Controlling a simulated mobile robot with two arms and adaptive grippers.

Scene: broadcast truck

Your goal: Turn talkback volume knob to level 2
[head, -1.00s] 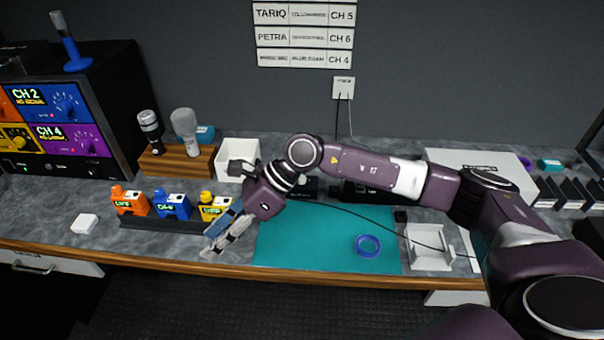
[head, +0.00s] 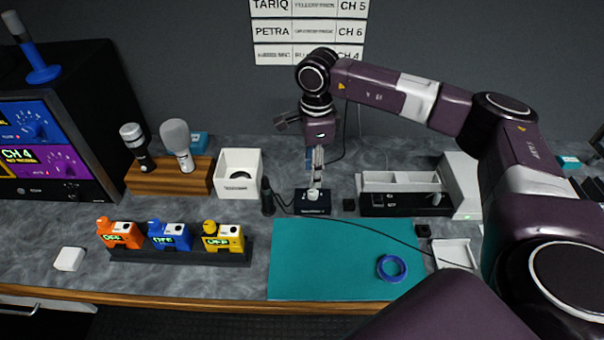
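A small black box (head: 312,209) with a pale round knob (head: 313,195) on top sits at the back edge of the teal mat. A small label shows on its front, too small to read. This seems to be the talkback volume control; its level cannot be read. My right gripper (head: 315,183) points down directly above the knob, with its fingertips at or just over it. The fingers look close together and are seen nearly edge-on, so contact and opening cannot be told. My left gripper is not in view.
A white bin (head: 238,175) and a wooden microphone stand (head: 165,177) are to the left. Orange, blue and yellow packs stand in a black rack (head: 180,256). A blue tape ring (head: 391,268) lies on the teal mat (head: 330,265). A black cable crosses the mat. A divided tray (head: 400,182) stands right.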

